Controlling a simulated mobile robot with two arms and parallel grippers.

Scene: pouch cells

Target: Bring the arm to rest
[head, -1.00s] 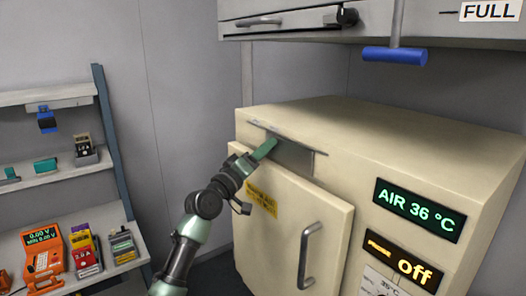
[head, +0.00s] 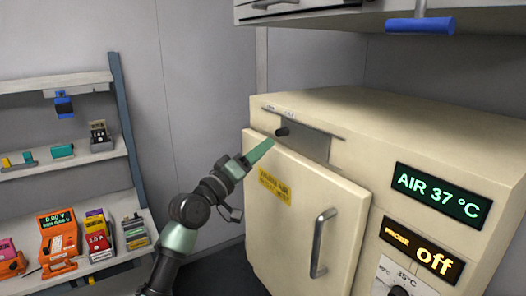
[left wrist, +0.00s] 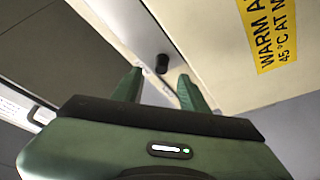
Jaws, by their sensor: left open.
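My left gripper (head: 260,152) is in front of the upper left corner of the beige oven (head: 400,120), by the top of its door (head: 300,215). In the left wrist view its two green fingers (left wrist: 160,85) are spread apart with nothing between them. A small black knob (head: 282,131) on the oven's metal plate (head: 306,140) is just beyond the fingertips; it also shows in the left wrist view (left wrist: 162,64), apart from the fingers. My right gripper is not in view.
Shelves (head: 60,165) with orange, red and grey devices stand at the left. The oven displays (head: 441,194) read AIR 37 °C and off. Open floor lies between shelves and oven.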

